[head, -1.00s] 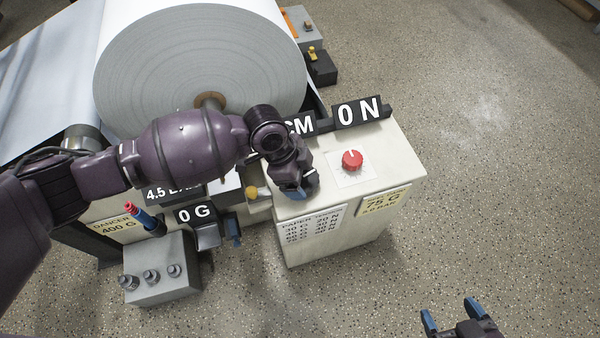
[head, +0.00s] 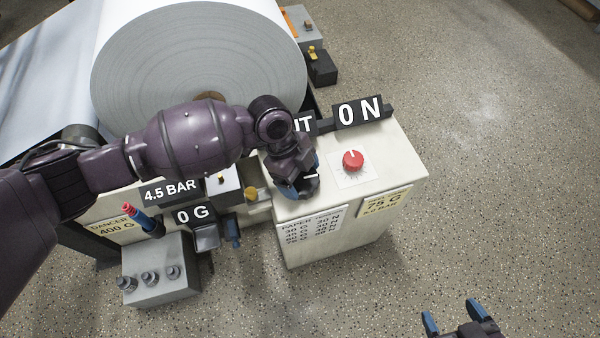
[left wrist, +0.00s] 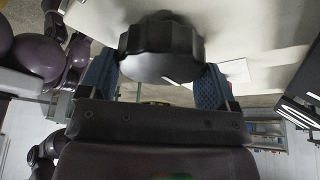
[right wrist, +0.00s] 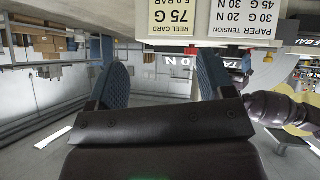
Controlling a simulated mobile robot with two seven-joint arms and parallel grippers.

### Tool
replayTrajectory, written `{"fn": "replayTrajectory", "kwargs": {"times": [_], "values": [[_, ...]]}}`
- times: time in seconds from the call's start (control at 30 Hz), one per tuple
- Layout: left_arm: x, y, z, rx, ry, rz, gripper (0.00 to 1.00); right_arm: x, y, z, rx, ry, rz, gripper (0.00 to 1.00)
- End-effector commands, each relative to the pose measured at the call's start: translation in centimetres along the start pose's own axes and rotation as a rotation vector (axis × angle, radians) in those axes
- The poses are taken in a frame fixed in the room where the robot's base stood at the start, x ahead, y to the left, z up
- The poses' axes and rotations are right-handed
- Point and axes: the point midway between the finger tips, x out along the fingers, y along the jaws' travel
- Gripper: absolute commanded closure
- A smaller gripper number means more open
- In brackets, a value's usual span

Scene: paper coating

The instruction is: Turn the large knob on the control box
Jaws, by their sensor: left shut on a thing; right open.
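The control box (head: 340,233) is a cream cabinet at the middle right of the head view. A large black ribbed knob (left wrist: 161,48) shows in the left wrist view, between the two blue finger pads. My left gripper (head: 297,190) is shut on this knob at the left of the box top; the gripper hides the knob in the head view. A smaller red knob (head: 353,160) with a pale mark stands on a white plate further right on the box. My right gripper (head: 452,315) is open and empty, low at the right, away from the box.
A large paper roll (head: 200,55) stands behind my left arm. A black display (head: 358,112) reading "0 N" is at the box's back edge. The speckled floor on the right is clear.

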Motion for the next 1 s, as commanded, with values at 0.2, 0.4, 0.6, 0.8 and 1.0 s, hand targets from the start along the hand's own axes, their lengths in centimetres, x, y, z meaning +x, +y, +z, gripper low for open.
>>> {"fn": "replayTrajectory", "kwargs": {"times": [0.2, 0.4, 0.6, 0.8, 1.0], "values": [[0.1, 0.1, 0.0, -0.001, 0.002, 0.001, 0.00, 0.0, 0.0, 0.1, -0.003, -0.002, -0.002, 0.25], [-0.1, 0.0, 0.0, -0.001, 0.001, -0.001, 0.00, 0.0, 0.0, 0.0, -0.002, -0.001, -0.001, 0.25], [-2.4, -0.1, -0.1, 0.000, -0.003, -0.007, 0.00, -0.2, 0.2, -0.7, 0.014, 0.013, 0.007, 0.25], [-6.3, -0.1, -0.2, 0.003, -0.004, -0.009, 0.00, -0.5, 0.3, -0.6, 0.043, 0.002, 0.014, 0.25], [-9.2, -0.1, -0.1, 0.000, -0.003, -0.005, 0.00, -1.0, 0.4, 0.4, 0.066, -0.028, 0.014, 0.25]]}}
